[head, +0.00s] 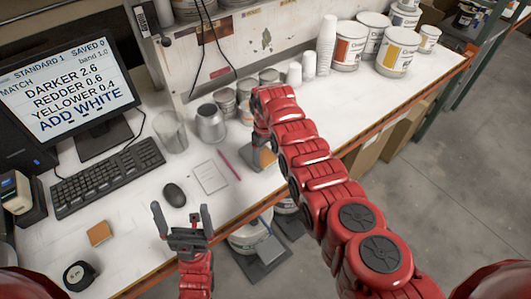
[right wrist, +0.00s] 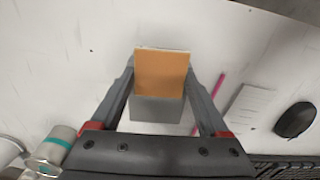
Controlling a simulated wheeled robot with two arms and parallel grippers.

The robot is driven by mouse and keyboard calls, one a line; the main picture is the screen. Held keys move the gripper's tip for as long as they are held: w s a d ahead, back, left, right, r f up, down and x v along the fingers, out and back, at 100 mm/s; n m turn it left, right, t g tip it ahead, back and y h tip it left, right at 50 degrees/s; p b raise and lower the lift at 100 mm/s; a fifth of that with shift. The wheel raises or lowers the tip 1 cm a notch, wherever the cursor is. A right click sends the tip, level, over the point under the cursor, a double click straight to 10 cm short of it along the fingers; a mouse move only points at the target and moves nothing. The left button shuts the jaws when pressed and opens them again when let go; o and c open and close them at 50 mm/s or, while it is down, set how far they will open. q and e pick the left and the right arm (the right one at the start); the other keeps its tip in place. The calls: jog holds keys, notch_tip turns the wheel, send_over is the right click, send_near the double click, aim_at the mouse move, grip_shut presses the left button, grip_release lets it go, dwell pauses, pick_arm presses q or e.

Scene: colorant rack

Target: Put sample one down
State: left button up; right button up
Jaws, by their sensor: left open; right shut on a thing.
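An orange and grey sample card (right wrist: 162,72) is held between the fingers of my right gripper (right wrist: 160,88), orange part at the far end and grey part nearer the palm. In the head view the card's orange face (head: 265,158) shows below my right gripper (head: 262,147), close to the white worktop (head: 230,190). My right arm hides part of it there, and I cannot tell whether the card touches the worktop. A second orange card (head: 99,233) lies flat at the worktop's front left. My left gripper (head: 182,212) is open and empty near the front edge.
A pink pencil (head: 229,165), a notepad (head: 210,177) and a black mouse (head: 174,194) lie left of the held card. Metal cans (head: 211,123) stand behind it. A keyboard (head: 108,177), monitor (head: 68,85) and tape measure (head: 79,275) are further left.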

aim_at(265, 156)
jog(key=o, duration=1.2)
jog(key=shift+r, duration=0.15)
jog(key=shift+w+r, duration=0.1)
jog(key=shift+r, duration=0.2)
notch_tip(265, 156, up, 11)
jog(key=b, duration=0.1)
jog(key=shift+r+b, duration=0.15)
jog(key=shift+b, duration=0.25)
